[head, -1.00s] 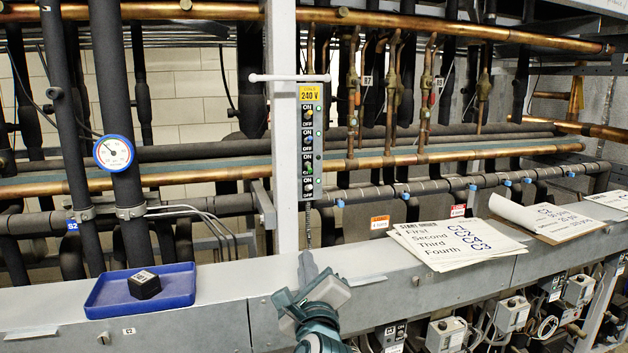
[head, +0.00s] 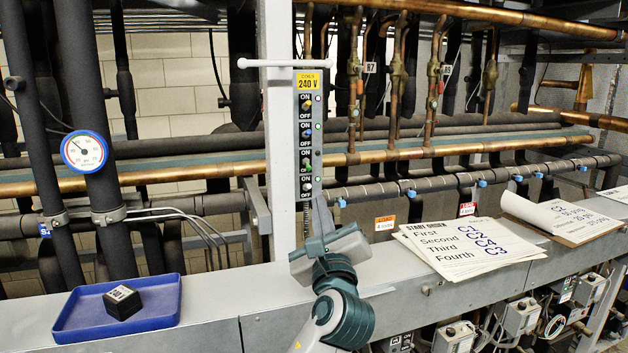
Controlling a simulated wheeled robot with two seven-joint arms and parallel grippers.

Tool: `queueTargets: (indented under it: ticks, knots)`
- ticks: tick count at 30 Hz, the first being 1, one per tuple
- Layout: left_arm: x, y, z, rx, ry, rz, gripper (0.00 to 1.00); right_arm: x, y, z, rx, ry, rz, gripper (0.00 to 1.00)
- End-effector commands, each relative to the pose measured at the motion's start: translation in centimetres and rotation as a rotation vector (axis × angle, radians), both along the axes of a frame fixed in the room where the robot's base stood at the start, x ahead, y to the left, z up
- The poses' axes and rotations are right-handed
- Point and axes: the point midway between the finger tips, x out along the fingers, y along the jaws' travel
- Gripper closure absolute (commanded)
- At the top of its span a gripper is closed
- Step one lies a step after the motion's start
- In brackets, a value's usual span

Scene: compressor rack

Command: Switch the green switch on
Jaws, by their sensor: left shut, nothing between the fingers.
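A narrow switch panel (head: 309,140) with a yellow 240 V label is fixed to the white upright post. It carries a column of small toggles, each marked ON above and OFF below. The green switch (head: 306,164) is the third from the top, under a blue one and above a white one. It is too small to tell its lever position for certain. My left gripper (head: 320,204) is shut and empty. Its fingers point up just below the panel's lower end, below the green switch, and cover part of the cable there. My right gripper is out of view.
A white bar (head: 290,63) crosses the post at the panel's top. A blue tray (head: 75,335) with a black block (head: 122,302) sits on the grey ledge at left. Papers (head: 470,246) and a clipboard (head: 560,235) lie on the ledge at right. Pipes run behind.

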Motion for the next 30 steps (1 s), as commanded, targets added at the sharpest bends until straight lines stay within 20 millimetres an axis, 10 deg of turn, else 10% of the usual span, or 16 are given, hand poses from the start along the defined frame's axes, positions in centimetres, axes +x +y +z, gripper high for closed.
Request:
queueTargets:
  ticks: [30]
  knots:
    - [9.2, 1.1, 2.6, -0.001, 0.001, 0.002, 1.0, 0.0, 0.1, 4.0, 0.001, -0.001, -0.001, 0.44]
